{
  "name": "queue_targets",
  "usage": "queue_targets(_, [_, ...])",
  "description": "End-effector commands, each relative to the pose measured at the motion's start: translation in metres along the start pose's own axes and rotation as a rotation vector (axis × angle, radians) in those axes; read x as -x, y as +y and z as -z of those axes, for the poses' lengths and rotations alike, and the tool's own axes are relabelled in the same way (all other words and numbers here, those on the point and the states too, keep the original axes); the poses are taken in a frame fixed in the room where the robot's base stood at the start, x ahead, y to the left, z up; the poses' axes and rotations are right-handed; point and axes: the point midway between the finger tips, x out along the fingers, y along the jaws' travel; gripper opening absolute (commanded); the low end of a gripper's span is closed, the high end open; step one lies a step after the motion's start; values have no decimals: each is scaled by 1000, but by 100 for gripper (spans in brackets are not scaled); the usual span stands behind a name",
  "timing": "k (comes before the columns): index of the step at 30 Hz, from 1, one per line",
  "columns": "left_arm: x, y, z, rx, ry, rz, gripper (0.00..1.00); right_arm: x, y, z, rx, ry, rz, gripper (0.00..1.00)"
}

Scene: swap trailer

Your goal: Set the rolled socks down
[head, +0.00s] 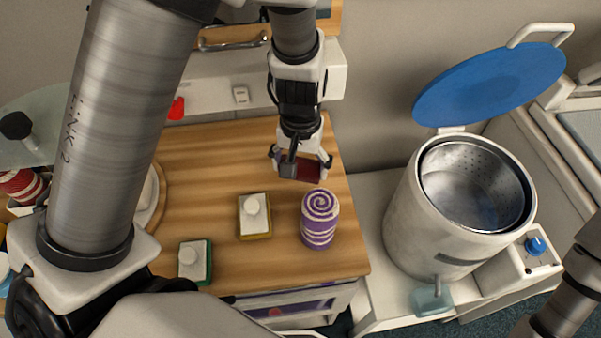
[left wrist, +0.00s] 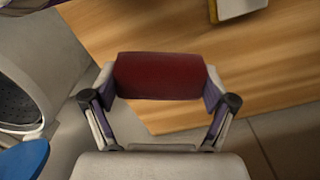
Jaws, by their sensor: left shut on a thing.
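My left gripper (head: 301,168) is shut on a dark red roll (head: 311,171), which appears to be the rolled socks of the task. In the left wrist view the dark red roll (left wrist: 160,76) lies crosswise between the two fingers of the left gripper (left wrist: 160,98). It is over the right part of the wooden tabletop (head: 215,170), near its right edge. I cannot tell whether it touches the wood. A purple and white roll with a spiral end (head: 319,218) stands on the tabletop just in front of it. My right gripper is out of view.
A large metal pot (head: 420,215) with a raised blue lid (head: 490,85) stands right. Bare wood lies left of the gripper.

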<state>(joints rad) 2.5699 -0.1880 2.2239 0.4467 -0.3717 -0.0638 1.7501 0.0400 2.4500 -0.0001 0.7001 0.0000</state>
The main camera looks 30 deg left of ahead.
Motion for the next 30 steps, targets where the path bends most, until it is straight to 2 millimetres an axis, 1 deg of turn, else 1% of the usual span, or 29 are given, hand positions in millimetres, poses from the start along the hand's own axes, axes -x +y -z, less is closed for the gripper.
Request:
queue_targets(1, [16, 0, 1, 0, 7, -2, 52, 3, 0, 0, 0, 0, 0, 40])
queue_targets(3, [37, 0, 1, -1, 7, -2, 52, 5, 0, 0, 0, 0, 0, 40])
queue_targets(9, [91, 0, 1, 1, 6, -2, 52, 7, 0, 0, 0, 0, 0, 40])
queue_targets(12, [111, 0, 0, 0, 4, -1, 52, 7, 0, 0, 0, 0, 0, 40])
queue_targets(15, [125, 0, 1, 0, 4, -1, 52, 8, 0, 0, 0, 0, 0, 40])
queue_targets(20, [134, 0, 0, 0, 1, 0, 52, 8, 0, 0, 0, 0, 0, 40])
queue_targets(30, [134, 0, 0, 0, 0, 0, 52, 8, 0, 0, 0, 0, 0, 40])
